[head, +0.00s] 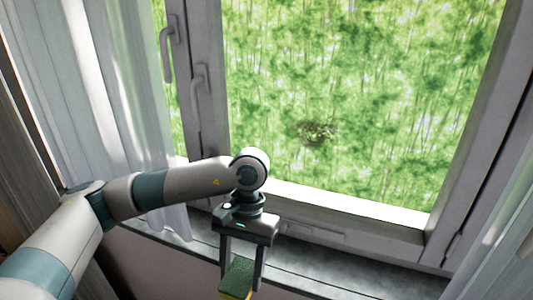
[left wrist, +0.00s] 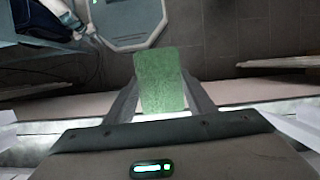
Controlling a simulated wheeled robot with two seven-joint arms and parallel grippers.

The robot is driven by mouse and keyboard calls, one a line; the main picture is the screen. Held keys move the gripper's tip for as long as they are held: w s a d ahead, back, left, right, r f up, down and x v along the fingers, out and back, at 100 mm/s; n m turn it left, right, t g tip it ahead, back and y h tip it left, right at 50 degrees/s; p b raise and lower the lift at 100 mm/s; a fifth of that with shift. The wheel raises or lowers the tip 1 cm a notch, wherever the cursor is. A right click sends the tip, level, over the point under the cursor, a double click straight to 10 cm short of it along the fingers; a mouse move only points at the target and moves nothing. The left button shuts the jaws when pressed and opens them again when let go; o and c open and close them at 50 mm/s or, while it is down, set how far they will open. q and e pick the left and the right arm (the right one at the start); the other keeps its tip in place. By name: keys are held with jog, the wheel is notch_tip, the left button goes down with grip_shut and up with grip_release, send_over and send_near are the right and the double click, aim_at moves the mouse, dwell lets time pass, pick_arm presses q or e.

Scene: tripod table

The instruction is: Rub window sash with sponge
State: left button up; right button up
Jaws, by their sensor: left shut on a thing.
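My left gripper (head: 241,282) is shut on a sponge (head: 237,275) with a green top and a yellow lower part. The gripper points down, in front of the window sill. The sponge also shows in the left wrist view (left wrist: 160,78), between the two fingers. The window sash (head: 345,215) is a pale grey frame around a large pane, behind and above the gripper. The sponge is apart from the sash. A dark brownish patch (head: 316,133) shows against the pane; I cannot tell whether it is on the glass or outside. My right gripper is out of view.
A grey sill (head: 310,280) runs below the window. Two handles (head: 199,92) (head: 167,55) stick out at the window's left side. White curtains hang at the left (head: 75,85) and lower right (head: 500,245). The left wrist view shows dark tiled floor (left wrist: 220,40) below.

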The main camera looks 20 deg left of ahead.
pick_arm(q)
jog(key=shift+w, duration=0.1)
